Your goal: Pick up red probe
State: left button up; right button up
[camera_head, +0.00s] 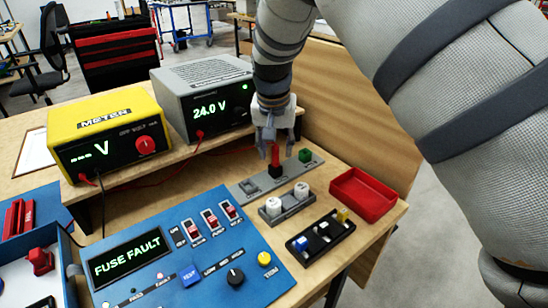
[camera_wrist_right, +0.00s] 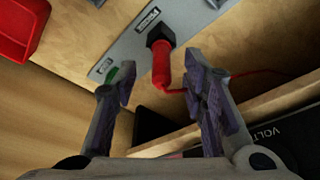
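The red probe (camera_head: 275,156) stands upright in a black holder (camera_head: 274,171) on a grey plate (camera_head: 246,187). In the right wrist view the probe (camera_wrist_right: 161,66) lies ahead of and between the fingers, with a red wire running from its end to the right. My right gripper (camera_head: 274,145) is above the probe in the head view, its fingers around the probe's upper end. In the right wrist view the right gripper (camera_wrist_right: 160,86) is open, with clear gaps between the fingers and the probe. My left gripper is not clearly in view.
A green block (camera_head: 305,155) sits close beside the probe on the plate. A red tray (camera_head: 363,194) is to the right. The grey power supply (camera_head: 205,80) and yellow meter (camera_head: 110,125) stand behind on a shelf. The blue fault panel (camera_head: 190,250) is in front.

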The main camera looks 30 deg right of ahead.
jog(key=shift+w+d+f, duration=0.1)
jog(key=shift+w+f, duration=0.1)
jog(key=shift+f, duration=0.45)
grip_shut()
jog(key=shift+r, duration=0.15)
